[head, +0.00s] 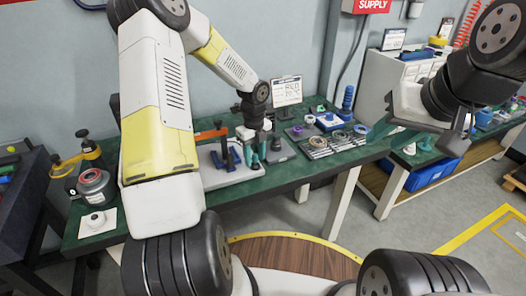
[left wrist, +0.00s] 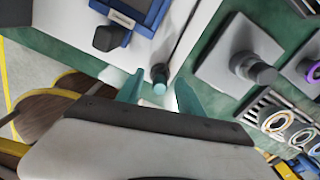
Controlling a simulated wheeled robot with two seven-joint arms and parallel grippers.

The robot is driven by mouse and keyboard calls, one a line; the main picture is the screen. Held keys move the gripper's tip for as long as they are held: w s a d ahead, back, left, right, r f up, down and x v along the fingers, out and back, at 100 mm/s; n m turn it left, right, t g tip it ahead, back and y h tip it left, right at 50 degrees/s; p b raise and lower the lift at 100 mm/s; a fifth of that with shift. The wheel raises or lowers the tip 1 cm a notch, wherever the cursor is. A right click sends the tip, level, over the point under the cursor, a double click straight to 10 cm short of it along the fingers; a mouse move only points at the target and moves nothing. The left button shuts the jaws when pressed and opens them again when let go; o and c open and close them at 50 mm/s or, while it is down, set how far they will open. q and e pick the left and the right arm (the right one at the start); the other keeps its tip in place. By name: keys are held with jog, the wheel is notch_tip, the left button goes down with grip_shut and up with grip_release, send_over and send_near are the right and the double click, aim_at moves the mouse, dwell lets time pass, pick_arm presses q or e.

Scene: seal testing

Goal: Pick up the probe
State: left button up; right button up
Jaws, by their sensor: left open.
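A small dark cylinder with a pale teal end, which looks like the probe (left wrist: 160,75), shows in the left wrist view beside a white base plate. It lies between the two teal fingertips of my left gripper (left wrist: 160,82), with gaps on both sides. In the head view my left gripper (head: 256,155) is low over the table fixture, pointing down, and hides the probe there. It is open and holds nothing. My right gripper (head: 408,136) is at the right, away from the probe, with its teal fingers spread and nothing between them.
The white fixture plate (head: 215,178) carries a blue stand and an orange clamp. A grey block with a knob (left wrist: 248,68) and a tray of rings (head: 330,145) stand to the right. A red-and-grey pot (head: 95,185) is at left. The green table front is mostly clear.

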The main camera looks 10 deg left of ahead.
aim_at(255, 154)
pick_arm(q)
grip_shut()
jog(key=shift+r, duration=0.15)
jog(key=shift+r, duration=0.25)
notch_tip(255, 154, up, 3)
jog(key=shift+d+r, duration=0.1)
jog(key=s+d+r, duration=0.1)
jog(key=s+d, duration=0.8)
jog(key=s, duration=0.4)
